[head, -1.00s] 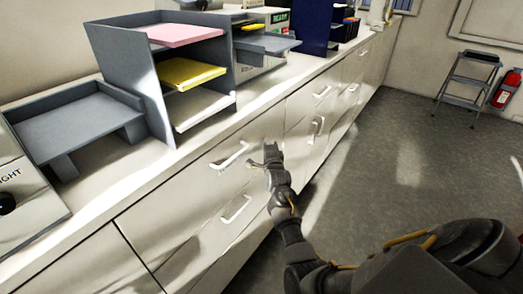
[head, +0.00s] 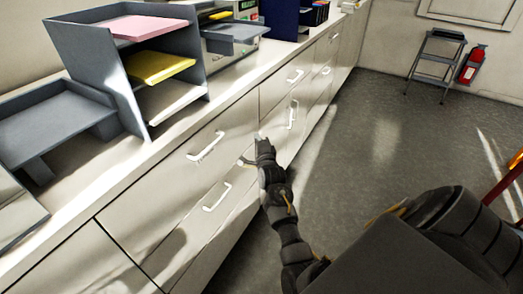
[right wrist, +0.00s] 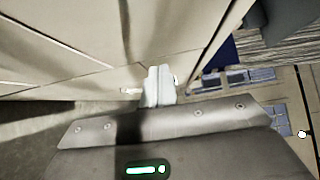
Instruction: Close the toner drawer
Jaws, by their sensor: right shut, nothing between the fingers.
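A grey drawer (head: 236,33) sticks out from the front of a pale machine (head: 246,48) on the counter, near the top of the head view. It looks like the toner drawer, standing open. A yellow piece (head: 220,15) shows at its inner end. The machine's top is cut off by the picture edge. My right gripper (head: 262,142) is shut and empty, in front of the cabinet fronts, below and nearer than the drawer. Its closed fingers also show in the right wrist view (right wrist: 158,84). My left gripper is not in view.
The counter (head: 150,158) runs away along the wall above cabinets with white handles (head: 205,147). A grey paper rack (head: 133,80) with pink and yellow sheets stands left of the machine. A dark blue upright (head: 280,18) stands right of it. The floor (head: 380,145) is clear; a step stool (head: 437,65) stands far off.

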